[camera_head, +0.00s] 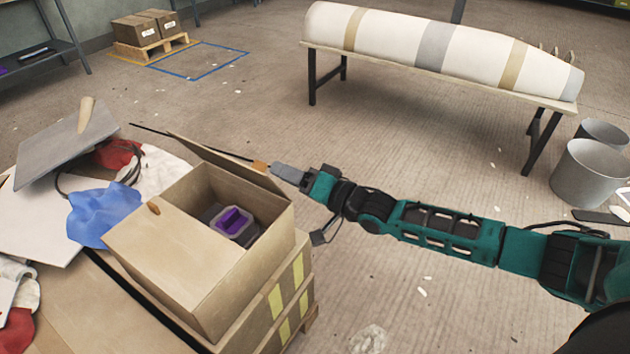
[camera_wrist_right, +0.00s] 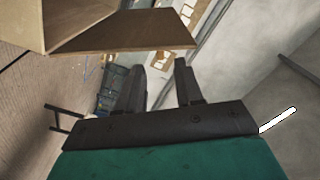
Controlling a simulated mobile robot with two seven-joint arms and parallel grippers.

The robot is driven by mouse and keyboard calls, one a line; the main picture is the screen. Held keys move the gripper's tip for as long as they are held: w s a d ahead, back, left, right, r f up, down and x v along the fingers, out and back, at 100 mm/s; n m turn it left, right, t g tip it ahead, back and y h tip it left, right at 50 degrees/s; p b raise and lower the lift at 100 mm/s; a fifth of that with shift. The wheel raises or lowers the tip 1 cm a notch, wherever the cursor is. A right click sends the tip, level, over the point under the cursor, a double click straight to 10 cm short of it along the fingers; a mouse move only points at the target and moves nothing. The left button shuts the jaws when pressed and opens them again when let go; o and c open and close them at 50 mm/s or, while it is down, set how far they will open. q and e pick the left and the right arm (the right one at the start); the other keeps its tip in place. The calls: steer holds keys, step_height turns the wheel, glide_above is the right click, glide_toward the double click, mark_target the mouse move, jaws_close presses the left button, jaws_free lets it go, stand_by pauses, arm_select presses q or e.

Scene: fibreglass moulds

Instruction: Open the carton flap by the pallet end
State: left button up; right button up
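An open cardboard carton (camera_head: 250,285) sits on the pallet end. Its far flap (camera_head: 225,162) stands up, tilted, with a small orange-brown tab (camera_head: 260,166) at its right end. A pale panel (camera_head: 165,235) with another brown tab lies on the carton's near left side. My right gripper (camera_head: 285,172) is at the far flap's right end, by the tab. In the wrist view its two fingers (camera_wrist_right: 158,80) are apart with nothing seen between them, and the flap (camera_wrist_right: 125,35) shows past the fingertips. Whether they touch is unclear. My left gripper is out of view.
A purple item (camera_head: 235,220) in a grey holder lies inside the carton. Blue cloth (camera_head: 103,213) and a grey board (camera_head: 65,145) lie left of it. A bench with a long white mould (camera_head: 395,38) and metal buckets (camera_head: 590,170) stand at right. Open floor lies between.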

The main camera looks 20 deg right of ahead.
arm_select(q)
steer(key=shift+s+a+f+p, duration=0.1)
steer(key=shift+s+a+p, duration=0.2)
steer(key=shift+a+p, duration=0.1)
arm_select(e)
steer(key=v, duration=0.7)
steer(key=shift+s+d, duration=0.2)
steer(key=shift+s, duration=0.05)
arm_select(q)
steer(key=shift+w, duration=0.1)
arm_select(e)
steer(key=s+a+f+n+g+h+p, duration=0.1)
steer(key=s+a+f+n+h+p, duration=0.2)
steer(key=s+a, duration=0.4)
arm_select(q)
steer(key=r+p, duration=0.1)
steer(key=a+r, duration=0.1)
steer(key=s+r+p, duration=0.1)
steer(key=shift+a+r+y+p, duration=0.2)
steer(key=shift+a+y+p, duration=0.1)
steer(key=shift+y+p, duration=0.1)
arm_select(e)
steer(key=s+d+f+n+g+h, duration=0.2)
steer(key=s+f, duration=0.4)
steer(key=s, duration=0.4)
steer(key=n+g+h, duration=0.1)
steer(key=h, duration=0.1)
steer(key=shift+d+n+h, duration=0.4)
